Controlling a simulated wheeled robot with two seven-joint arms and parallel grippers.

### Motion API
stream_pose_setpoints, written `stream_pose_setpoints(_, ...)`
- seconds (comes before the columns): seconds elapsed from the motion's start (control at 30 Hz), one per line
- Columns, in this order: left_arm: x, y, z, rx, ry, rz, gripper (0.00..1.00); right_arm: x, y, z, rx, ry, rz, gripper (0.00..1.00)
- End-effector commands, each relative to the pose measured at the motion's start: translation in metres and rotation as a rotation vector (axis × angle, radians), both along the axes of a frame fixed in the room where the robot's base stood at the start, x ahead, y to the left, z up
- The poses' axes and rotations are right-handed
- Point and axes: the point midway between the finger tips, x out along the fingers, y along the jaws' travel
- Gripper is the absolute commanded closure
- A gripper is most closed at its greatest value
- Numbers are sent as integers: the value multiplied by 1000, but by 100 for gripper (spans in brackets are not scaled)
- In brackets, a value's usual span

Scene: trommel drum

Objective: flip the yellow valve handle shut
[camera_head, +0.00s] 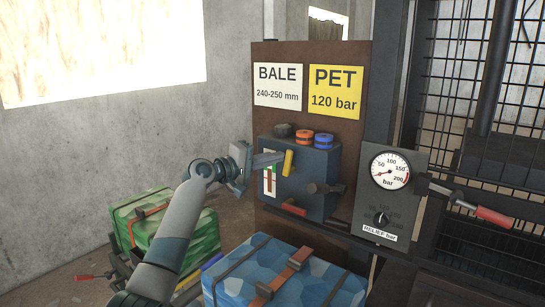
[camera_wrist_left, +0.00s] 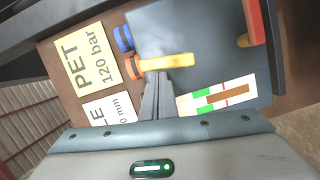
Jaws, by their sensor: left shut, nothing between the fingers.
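The yellow valve handle (camera_head: 288,163) stands near upright on the front of the dark blue-grey valve box (camera_head: 322,170). In the left wrist view the yellow handle (camera_wrist_left: 168,61) lies across the picture, just beyond my fingertips. My left gripper (camera_head: 281,158) is shut and empty, with its tips right beside the handle; the left wrist view shows the two fingers together (camera_wrist_left: 157,78). I cannot tell whether the tips touch the handle. My right gripper is not in view.
A red handle (camera_head: 294,209) sits low on the box, and a dark knob (camera_head: 325,188) sticks out at its right. A pressure gauge (camera_head: 390,170) and a red-gripped lever (camera_head: 493,217) are further right. Blue (camera_head: 240,284) and green (camera_head: 200,237) bales lie below.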

Motion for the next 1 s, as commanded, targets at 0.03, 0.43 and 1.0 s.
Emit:
stream_pose_setpoints(0.03, 0, 0, 0, 0, 0, 0, 100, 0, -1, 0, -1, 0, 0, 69)
stream_pose_setpoints(0.43, -1, -1, 0, 31, -21, 1, 100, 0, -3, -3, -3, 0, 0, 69)
stream_pose_setpoints(1.0, -4, -5, 2, 99, -71, 0, 100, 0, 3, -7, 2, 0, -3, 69)
